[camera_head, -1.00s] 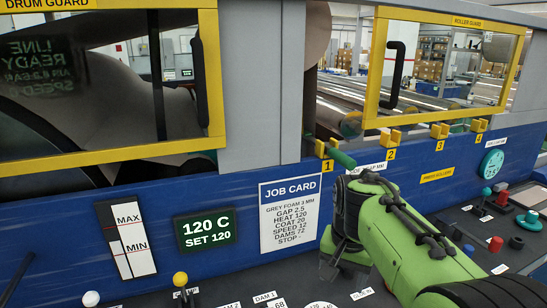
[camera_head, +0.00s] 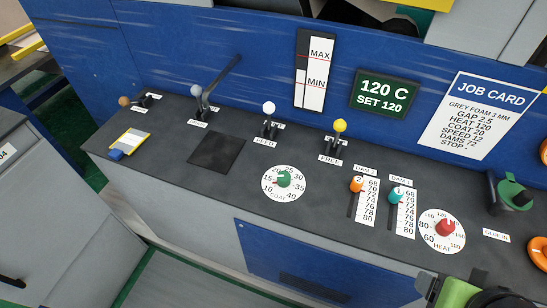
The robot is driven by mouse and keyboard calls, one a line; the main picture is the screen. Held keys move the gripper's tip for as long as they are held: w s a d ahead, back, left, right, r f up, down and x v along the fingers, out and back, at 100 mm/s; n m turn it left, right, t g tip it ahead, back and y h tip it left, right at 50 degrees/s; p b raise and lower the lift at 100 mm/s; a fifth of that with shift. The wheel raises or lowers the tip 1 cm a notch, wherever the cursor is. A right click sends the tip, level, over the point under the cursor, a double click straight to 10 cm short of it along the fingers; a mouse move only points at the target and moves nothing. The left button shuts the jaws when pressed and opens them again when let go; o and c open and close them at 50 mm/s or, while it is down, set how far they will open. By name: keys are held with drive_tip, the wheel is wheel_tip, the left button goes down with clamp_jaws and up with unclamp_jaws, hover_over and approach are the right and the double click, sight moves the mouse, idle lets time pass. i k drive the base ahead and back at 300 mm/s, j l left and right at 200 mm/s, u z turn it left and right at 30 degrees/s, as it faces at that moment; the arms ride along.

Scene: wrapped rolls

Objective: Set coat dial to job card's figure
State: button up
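The coat dial (camera_head: 283,181) is a round white plate on the dark console, marked 10 to 40, with a green knob in its middle. The knob's pointer is too small to read surely. The job card (camera_head: 476,115) hangs on the blue panel at the upper right and reads COAT 20, with GAP 2.5, HEAT 120, SPEED 12 and DAMS 72. Part of my green and black arm shows at the bottom right edge, to the right of and apart from the coat dial. My gripper's fingers are not visible.
The heat dial (camera_head: 445,228) with a red knob and two dam sliders, orange (camera_head: 357,184) and teal (camera_head: 397,193), stand right of the coat dial. Yellow (camera_head: 340,126) and white (camera_head: 268,108) levers stand behind it. An orange ring (camera_head: 539,252) is at the right edge.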

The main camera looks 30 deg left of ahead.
sight(284, 178)
drive_tip(key=u, duration=1.45)
drive_tip(key=i+j+u, duration=0.15)
drive_tip(key=j+u, duration=0.15)
drive_tip(key=i+j+u, duration=0.25)
